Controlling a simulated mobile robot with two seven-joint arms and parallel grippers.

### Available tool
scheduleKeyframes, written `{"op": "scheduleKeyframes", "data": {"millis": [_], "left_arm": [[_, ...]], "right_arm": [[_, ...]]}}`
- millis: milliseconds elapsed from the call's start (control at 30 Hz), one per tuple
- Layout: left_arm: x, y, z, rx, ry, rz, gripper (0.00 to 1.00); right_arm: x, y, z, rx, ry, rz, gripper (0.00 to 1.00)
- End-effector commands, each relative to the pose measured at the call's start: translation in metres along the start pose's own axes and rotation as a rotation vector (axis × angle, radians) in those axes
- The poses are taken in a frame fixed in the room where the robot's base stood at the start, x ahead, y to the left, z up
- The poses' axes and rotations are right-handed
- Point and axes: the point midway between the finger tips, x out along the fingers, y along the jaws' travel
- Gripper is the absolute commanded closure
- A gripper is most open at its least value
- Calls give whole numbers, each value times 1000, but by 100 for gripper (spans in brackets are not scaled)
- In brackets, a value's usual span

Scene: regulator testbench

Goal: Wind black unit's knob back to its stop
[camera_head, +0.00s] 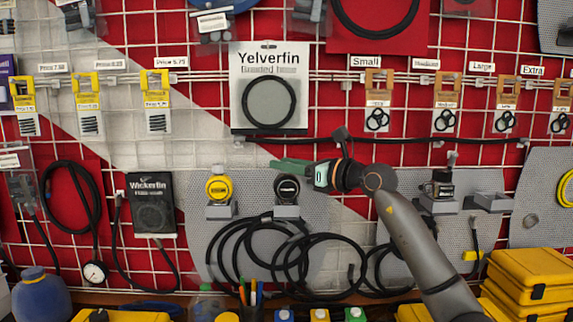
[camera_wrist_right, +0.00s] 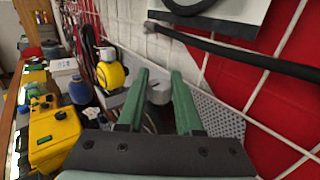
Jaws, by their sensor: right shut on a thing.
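The black unit (camera_head: 287,189) sits on a grey bracket on the perforated panel, to the right of the yellow unit (camera_head: 218,188). My right gripper (camera_head: 284,165) reaches in from the right, its green fingers at the top of the black unit. In the right wrist view the green fingers (camera_wrist_right: 158,90) stand on either side of a grey round knob (camera_wrist_right: 159,91) and are shut on it. The knob's contact sides are partly hidden by the fingers. The yellow unit also shows in the right wrist view (camera_wrist_right: 110,74), left of the fingers. My left gripper is not in view.
A black bar (camera_head: 370,141) runs across the grid just above my right gripper. Black hoses (camera_head: 270,245) hang below the units. Another black unit (camera_head: 438,190) is mounted farther right. Yellow cases (camera_head: 530,275) stand at the lower right.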

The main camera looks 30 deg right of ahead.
Motion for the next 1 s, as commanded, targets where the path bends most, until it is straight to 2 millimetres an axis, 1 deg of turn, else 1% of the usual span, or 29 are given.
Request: {"op": "scheduleKeyframes", "data": {"millis": [67, 100, 300, 367, 600, 733, 867, 1000], "left_arm": [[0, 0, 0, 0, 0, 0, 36], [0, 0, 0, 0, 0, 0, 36], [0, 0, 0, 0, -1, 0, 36], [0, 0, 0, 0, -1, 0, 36], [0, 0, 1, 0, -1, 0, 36], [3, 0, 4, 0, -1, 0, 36], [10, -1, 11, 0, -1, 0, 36], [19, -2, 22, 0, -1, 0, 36]], "right_arm": [[0, 0, 0, 0, 0, -1, 100], [0, 0, 0, 0, 0, -1, 64], [0, 0, 0, 0, 0, -1, 41], [0, 0, 0, 0, 0, -1, 35], [0, 0, 0, 0, 0, -1, 35], [-9, -1, -2, -2, 0, -3, 35], [-30, -1, -4, -6, 3, -4, 35], [-62, -2, -6, -5, 3, -6, 35]]}}
